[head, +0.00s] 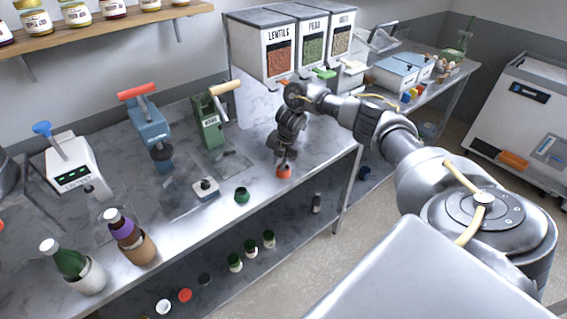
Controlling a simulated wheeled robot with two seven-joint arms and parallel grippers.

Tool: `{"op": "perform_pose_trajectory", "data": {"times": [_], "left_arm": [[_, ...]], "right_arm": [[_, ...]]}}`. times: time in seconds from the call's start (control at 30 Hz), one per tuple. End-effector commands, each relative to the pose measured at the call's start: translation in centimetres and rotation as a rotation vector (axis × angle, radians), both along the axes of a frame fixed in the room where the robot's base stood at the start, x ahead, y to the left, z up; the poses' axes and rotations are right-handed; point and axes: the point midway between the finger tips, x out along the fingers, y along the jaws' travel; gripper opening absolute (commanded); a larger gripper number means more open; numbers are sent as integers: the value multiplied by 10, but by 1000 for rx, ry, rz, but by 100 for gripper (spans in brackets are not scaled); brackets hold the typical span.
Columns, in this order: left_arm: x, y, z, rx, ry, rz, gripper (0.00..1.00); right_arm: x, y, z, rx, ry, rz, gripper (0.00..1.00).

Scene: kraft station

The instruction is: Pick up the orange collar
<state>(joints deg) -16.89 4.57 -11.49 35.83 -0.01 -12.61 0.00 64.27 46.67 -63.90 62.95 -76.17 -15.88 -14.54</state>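The orange collar (284,172) is a small orange ring-like piece at the front right of the marble worktop. My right gripper (284,161) points straight down right above it, with its fingertips at or around the collar's top. The fingers are small and dark here, and I cannot tell whether they are closed on the collar. The collar seems to be at the worktop's surface, and its top is partly hidden by the gripper. My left gripper is not in view.
A green collar (242,195) and a small white device (205,188) stand to the left. Behind are a green press (209,125) and a blue press (150,130). Dispensers (283,50) stand at the back. Bottles (72,262) are at the front left. The worktop's front edge is close.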

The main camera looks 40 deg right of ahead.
Motion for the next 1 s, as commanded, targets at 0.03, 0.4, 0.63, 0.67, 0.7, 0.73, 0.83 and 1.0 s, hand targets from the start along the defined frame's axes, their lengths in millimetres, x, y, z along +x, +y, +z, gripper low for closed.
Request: {"op": "perform_pose_trajectory", "data": {"times": [0.03,0.4,0.63,0.67,0.7,0.73,0.83,1.0], "left_arm": [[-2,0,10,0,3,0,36],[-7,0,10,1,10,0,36],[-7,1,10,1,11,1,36],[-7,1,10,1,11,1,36],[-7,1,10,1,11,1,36],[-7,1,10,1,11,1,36],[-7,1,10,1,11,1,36],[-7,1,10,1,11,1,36]], "right_arm": [[0,0,-4,-1,5,-1,16],[5,1,-28,0,0,1,16],[5,1,-27,0,0,0,0],[5,1,-28,0,0,0,0],[5,1,-28,0,0,0,0],[5,1,-28,0,0,0,0],[5,1,-28,0,0,0,0],[4,1,-27,0,1,0,0]]}}
